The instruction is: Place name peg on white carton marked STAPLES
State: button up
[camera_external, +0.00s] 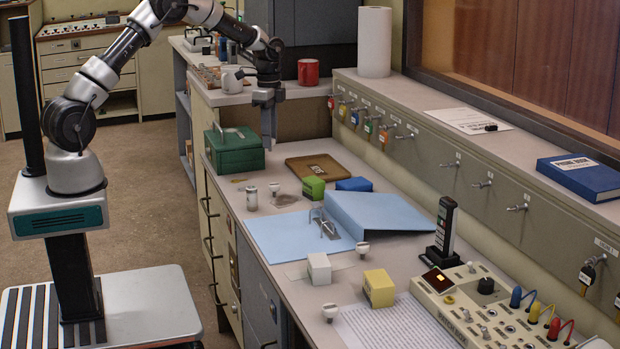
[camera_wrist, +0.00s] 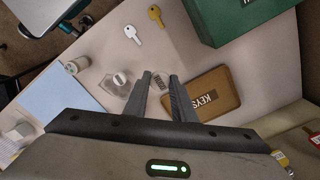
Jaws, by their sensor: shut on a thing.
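My gripper (camera_external: 268,128) hangs above the counter, near the green cash box. In the wrist view its two fingers (camera_wrist: 159,80) are close together around a small pale thing with dark marks (camera_wrist: 158,82), which appears to be the name peg; the fingers partly hide it. The external view does not show the held thing clearly. A small white carton (camera_external: 319,268) stands on the counter in front of the blue folder, well away from my gripper. Its lettering is too small to read.
The green cash box (camera_external: 236,152), brown KEYS board (camera_external: 315,167), green carton (camera_external: 313,188) and blue carton (camera_external: 354,184) are nearby. The blue folder (camera_external: 375,220) lies mid-counter. A yellow carton (camera_external: 379,288) and white knobbed pegs (camera_external: 330,311) stand near the white carton. Keys (camera_wrist: 132,34) lie on the counter.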

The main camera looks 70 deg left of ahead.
jog(key=shift+d+r, duration=0.2)
jog(key=shift+r, duration=0.05)
jog(key=w+d+r, duration=0.1)
jog(key=w+d, duration=0.1)
jog(key=d, duration=1.3)
jog(key=w+d+r, duration=0.1)
jog(key=d+r, duration=0.1)
jog(key=d, duration=1.3)
jog(key=b, duration=0.2)
send_over(319, 260)
notch_tip(319, 260, down, 3)
jog(key=shift+f+b, duration=0.45)
jog(key=shift+f, duration=2.2)
